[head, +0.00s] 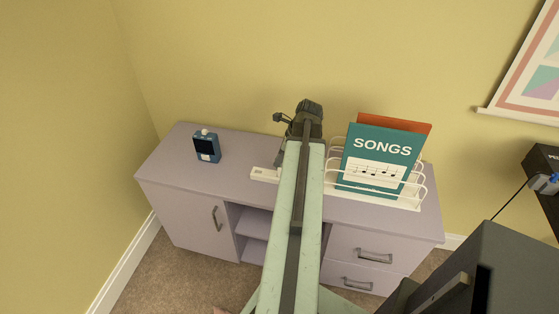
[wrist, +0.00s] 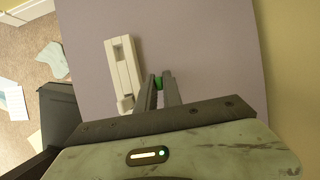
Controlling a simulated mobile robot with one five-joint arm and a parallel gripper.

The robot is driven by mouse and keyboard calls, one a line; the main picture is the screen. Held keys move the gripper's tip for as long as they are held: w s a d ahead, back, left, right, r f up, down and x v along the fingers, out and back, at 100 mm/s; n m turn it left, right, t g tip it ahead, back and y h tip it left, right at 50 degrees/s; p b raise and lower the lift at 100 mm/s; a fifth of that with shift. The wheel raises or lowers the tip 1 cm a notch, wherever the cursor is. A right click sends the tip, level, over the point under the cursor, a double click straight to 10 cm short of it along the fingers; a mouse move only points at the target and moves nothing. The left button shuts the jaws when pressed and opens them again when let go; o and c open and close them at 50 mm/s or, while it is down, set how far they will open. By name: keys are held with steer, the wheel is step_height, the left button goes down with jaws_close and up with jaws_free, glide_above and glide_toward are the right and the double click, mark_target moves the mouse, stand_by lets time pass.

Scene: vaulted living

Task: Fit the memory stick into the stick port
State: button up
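A white oblong block (head: 265,174) with a small dark opening lies on the cabinet top, just left of my arm. It looks like the stick port, and it also shows in the wrist view (wrist: 124,72) with a recess near its far end. In the head view my gripper (head: 281,160) is partly hidden by my arm, and the stick cannot be made out.
The lilac cabinet (head: 170,167) stands against the wall. A blue device (head: 207,147) stands at its left. A white wire rack (head: 416,190) with a teal songbook (head: 375,155) stands right of my arm. The top between blue device and block is clear.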

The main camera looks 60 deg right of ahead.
steer(key=shift+o, duration=1.2)
steer(key=shift+r, duration=0.15)
steer(key=shift+r+p, duration=0.35)
steer(key=shift+p, duration=0.15)
steer(key=p+v, duration=1)
steer(key=v, duration=0.1)
steer(key=shift+r, duration=0.2)
steer(key=shift+s, duration=0.15)
